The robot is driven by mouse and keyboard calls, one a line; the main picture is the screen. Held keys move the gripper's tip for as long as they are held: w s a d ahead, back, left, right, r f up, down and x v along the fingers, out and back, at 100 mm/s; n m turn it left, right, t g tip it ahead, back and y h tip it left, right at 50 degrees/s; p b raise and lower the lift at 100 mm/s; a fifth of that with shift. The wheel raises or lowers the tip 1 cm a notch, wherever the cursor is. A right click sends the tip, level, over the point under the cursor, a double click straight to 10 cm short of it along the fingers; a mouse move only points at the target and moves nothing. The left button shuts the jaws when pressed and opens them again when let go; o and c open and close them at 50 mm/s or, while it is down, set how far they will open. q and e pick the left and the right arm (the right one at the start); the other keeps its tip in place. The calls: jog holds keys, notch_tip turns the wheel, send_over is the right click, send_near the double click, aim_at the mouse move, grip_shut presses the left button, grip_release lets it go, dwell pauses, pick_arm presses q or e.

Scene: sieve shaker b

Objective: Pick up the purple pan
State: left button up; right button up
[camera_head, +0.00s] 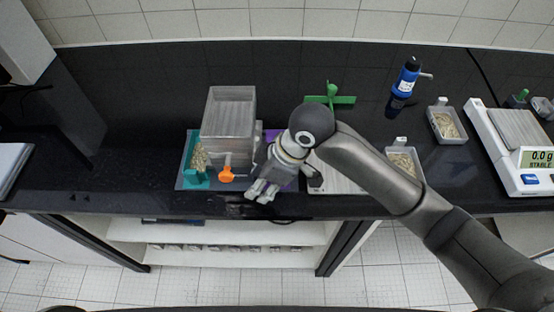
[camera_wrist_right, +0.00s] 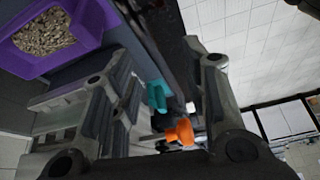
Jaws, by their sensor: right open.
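The purple pan (camera_wrist_right: 88,22) holds light brown pellets and fills the upper left of the right wrist view. In the head view only slivers of the purple pan (camera_head: 291,185) show beside and behind my right gripper, and the rest is hidden. My right gripper (camera_head: 262,194) is open and empty, in front of the pan at the counter's front edge. In the right wrist view its fingers (camera_wrist_right: 160,72) are spread apart, with the pan beyond and to the left of them. My left gripper is not in view.
A clear sieve box (camera_head: 229,118) stands left of my right gripper. A teal pan (camera_head: 194,178) and an orange knob (camera_head: 227,174) are by its front. A green part (camera_head: 331,99), a blue bottle (camera_head: 407,78), a grey tray (camera_head: 449,125) and a scale (camera_head: 511,140) stand rightward.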

jog(key=w+d+r+n+h, duration=0.2)
jog(key=w+d+r+h, duration=0.1)
jog(key=w+d+r, duration=0.25)
jog(key=shift+g, duration=0.3)
jog(key=f, duration=0.2)
jog(key=a+f+p, duration=0.1)
jog(key=f, duration=0.3)
jog(key=shift+w+a, duration=0.15)
jog(key=shift+w, duration=0.2)
jog(key=shift+a+f+p, duration=0.15)
jog(key=shift+f+p, duration=0.45)
jog(key=shift+p, duration=0.05)
jog(key=f, duration=0.1)
jog(key=f+p, duration=0.1)
jog(key=f, duration=0.1)
jog(key=shift+s+a+f, duration=0.1)
jog(key=shift+a+f, duration=0.15)
jog(key=shift+a, duration=0.05)
jog(key=shift+f, duration=0.35)
grip_shut()
